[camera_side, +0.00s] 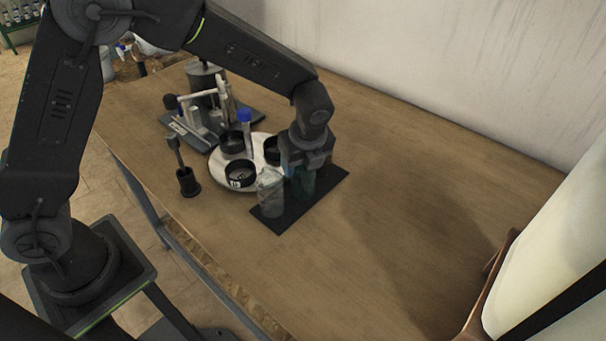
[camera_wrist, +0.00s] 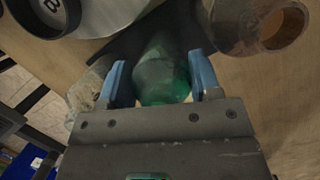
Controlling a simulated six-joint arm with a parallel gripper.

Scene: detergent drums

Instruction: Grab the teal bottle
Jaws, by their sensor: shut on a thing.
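The teal bottle (camera_wrist: 163,70) is between the two blue fingers of my gripper (camera_wrist: 160,84) in the wrist view. In the side view the teal bottle (camera_side: 303,182) shows as a dark green shape under my gripper (camera_side: 301,172), at the black mat. My gripper is shut on it from above and hides its upper part. I cannot tell whether its base touches the mat.
A clear, pale container (camera_side: 270,196) stands on the black mat (camera_side: 322,193) just left of the bottle. A round white tray (camera_side: 218,172) holds black cups and a blue-capped tube (camera_side: 246,128). A brush stands in a black holder (camera_side: 188,182). The table (camera_side: 420,200) is clear at right.

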